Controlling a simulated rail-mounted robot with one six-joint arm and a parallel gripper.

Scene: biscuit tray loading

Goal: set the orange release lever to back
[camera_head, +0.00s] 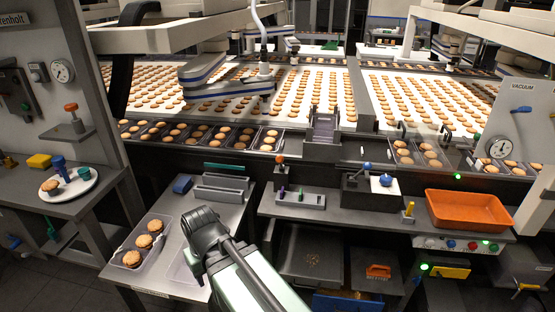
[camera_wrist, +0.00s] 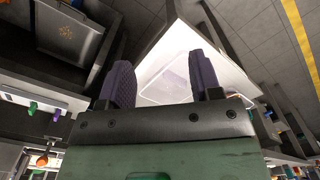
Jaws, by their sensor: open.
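An orange-knobbed lever (camera_head: 279,160) stands upright at the left end of the middle bench, by a grey block with purple and green pegs. An orange knob (camera_wrist: 42,160) also shows at the lower left of the wrist view. A second orange-red knob (camera_head: 71,107) sits on a small wall shelf at the left. I cannot tell from the pictures which one is the release lever, or its exact setting. My gripper (camera_wrist: 160,88) is open and empty, its two dark purple fingers apart above the side table. In the head view my arm hides the fingertips. It is apart from both knobs.
The side table (camera_head: 215,213) below my gripper holds a tray of biscuits (camera_head: 125,258) and a clear empty tray (camera_wrist: 185,72). An orange bin (camera_head: 468,210) stands on the bench at right. Biscuit conveyors (camera_head: 318,90) fill the back. Grey holders (camera_head: 222,190) stand behind my wrist.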

